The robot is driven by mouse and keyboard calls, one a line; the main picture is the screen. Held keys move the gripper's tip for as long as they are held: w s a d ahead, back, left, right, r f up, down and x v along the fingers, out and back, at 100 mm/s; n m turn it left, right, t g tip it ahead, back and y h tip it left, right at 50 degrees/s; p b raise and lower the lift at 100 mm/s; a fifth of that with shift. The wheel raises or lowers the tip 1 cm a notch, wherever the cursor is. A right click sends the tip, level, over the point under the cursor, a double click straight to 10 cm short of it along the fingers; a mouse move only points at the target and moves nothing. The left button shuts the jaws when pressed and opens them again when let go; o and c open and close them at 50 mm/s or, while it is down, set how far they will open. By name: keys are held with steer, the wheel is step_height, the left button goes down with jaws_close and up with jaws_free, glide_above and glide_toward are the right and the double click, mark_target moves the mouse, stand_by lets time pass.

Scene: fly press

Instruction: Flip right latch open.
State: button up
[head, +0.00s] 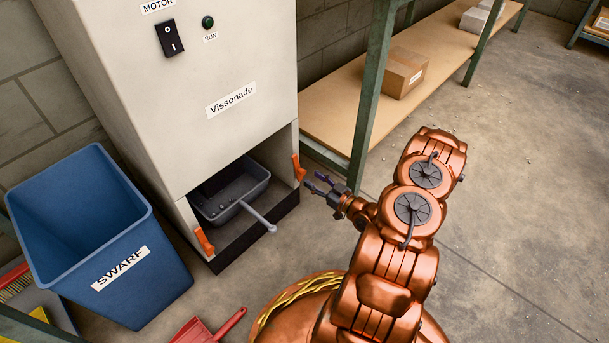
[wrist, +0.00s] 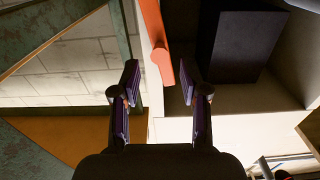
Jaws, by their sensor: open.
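The right latch (head: 298,168) is an orange lever on the right post of the cabinet's low opening, standing roughly upright. My gripper (head: 320,183) is open and empty, just right of the latch in the head view. In the wrist view its two dark purple fingers (wrist: 159,82) are spread on either side of the latch's line. I cannot tell whether they touch it.
The left latch (head: 204,240), also orange, is on the opposite post. A grey tray (head: 262,183) with a pale handle (head: 258,217) sits in the opening. A blue SWARF bin (head: 150,283) stands left. A green-framed shelf (head: 367,95) stands close behind my gripper. Open floor lies right.

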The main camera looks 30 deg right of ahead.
mark_target(304, 173)
steer(key=shift+b+x, duration=0.95)
steer(key=shift+x, duration=1.55)
jaws_close()
